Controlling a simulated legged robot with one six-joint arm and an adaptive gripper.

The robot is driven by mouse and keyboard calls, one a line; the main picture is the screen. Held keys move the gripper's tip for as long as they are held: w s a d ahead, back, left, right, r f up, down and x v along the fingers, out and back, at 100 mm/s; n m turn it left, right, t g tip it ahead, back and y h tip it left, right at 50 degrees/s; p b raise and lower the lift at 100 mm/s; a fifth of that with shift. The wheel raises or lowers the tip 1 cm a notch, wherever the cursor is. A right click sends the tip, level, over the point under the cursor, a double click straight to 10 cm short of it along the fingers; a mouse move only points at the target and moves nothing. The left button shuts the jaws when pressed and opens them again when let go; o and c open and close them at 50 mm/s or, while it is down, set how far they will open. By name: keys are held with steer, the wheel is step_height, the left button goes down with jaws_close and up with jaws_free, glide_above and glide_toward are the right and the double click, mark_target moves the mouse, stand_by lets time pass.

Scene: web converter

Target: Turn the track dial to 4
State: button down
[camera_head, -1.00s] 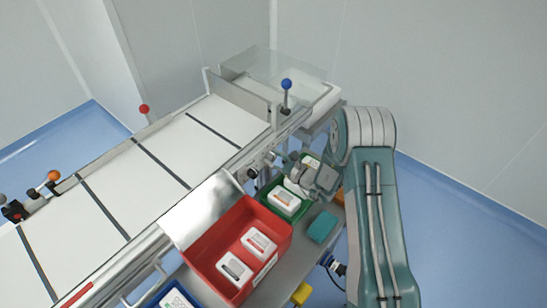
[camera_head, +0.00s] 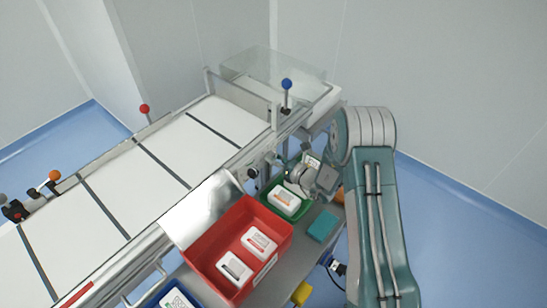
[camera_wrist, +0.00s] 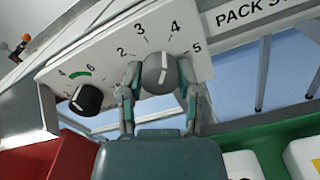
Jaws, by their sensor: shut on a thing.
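The track dial (camera_wrist: 160,73) is a round grey knob with a white pointer line, set on a white panel (camera_wrist: 110,50) marked 2, 3, 4 and 5. Its pointer stands nearly upright in the wrist view, toward the gap between 3 and 4 and closer to 4; I cannot tell whether it is exactly on 4. My gripper (camera_wrist: 160,92) is shut on the dial, with one finger on its left side and one on its right. In the head view my gripper (camera_head: 283,165) is at the machine's side rail, and the dial face is hidden.
A black knob (camera_wrist: 87,99) with a green arc sits left of the dial. A red bin (camera_head: 215,262) and a green bin (camera_head: 270,203) with white packs stand below the panel. A teal block (camera_head: 322,227) lies beside them. A blue-topped lever (camera_head: 287,85) rises nearby.

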steer(key=shift+w+m, duration=0.15)
steer(key=shift+m, duration=0.45)
steer(key=shift+d+r, duration=0.1)
steer(key=shift+c, duration=1.5)
jaws_free()
steer(key=v, duration=1.1)
steer(key=shift+s+d, duration=0.3)
